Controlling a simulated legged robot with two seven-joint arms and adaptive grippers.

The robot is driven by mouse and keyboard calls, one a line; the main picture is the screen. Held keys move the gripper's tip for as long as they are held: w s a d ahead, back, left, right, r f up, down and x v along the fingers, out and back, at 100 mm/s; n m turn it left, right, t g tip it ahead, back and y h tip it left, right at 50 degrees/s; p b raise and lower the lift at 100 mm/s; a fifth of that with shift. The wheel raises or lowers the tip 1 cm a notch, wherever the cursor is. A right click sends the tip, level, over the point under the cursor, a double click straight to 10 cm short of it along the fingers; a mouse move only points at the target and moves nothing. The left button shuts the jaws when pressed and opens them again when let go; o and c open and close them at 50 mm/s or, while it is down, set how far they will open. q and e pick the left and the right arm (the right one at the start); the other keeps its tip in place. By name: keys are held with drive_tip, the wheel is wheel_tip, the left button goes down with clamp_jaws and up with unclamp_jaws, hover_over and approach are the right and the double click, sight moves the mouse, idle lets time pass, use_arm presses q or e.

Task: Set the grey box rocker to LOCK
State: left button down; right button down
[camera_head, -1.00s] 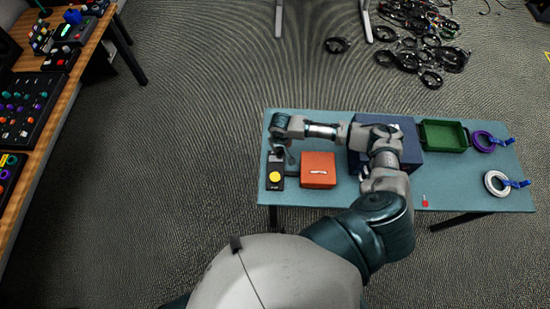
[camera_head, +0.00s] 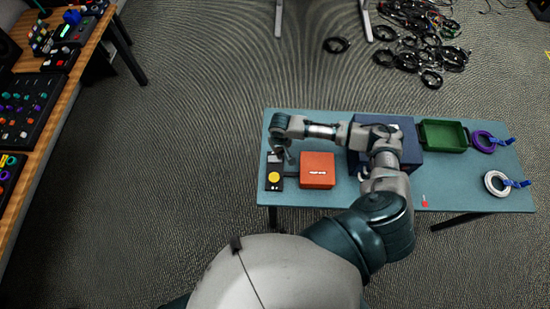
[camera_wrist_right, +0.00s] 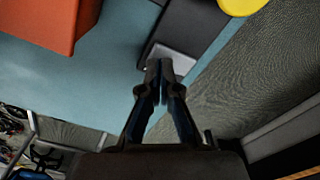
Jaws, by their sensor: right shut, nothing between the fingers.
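The dark grey box (camera_head: 275,183) with a large yellow button (camera_head: 274,176) stands at the left end of the table. In the right wrist view the box (camera_wrist_right: 192,28) shows its light grey rocker (camera_wrist_right: 172,62) at the end away from the yellow button (camera_wrist_right: 243,4). My right gripper (camera_head: 287,155) is shut and empty, over the rocker end of the box. In the right wrist view the closed fingertips (camera_wrist_right: 160,66) overlap the rocker's edge; I cannot tell if they touch it. The rocker's setting is not readable. My left gripper is not in view.
An orange box (camera_head: 317,168) stands just right of the dark box. A blue box (camera_head: 410,140), partly behind my right arm, a green tray (camera_head: 443,147) and cable rings sit farther right on the teal table (camera_head: 345,197). The table's left edge is close to the dark box.

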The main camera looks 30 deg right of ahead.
drive_tip(key=shift+d+f, duration=0.2)
drive_tip(key=shift+f, duration=0.05)
drive_tip(key=shift+a+f, duration=0.2)
drive_tip(key=shift+f, duration=0.05)
drive_tip(key=shift+f+b, duration=0.35)
drive_tip(key=shift+f, duration=0.35)
idle(0.4)
drive_tip(key=shift+r, duration=0.1)
wheel_tip(320, 180, up, 7)
drive_tip(key=p, duration=0.9)
idle(0.5)
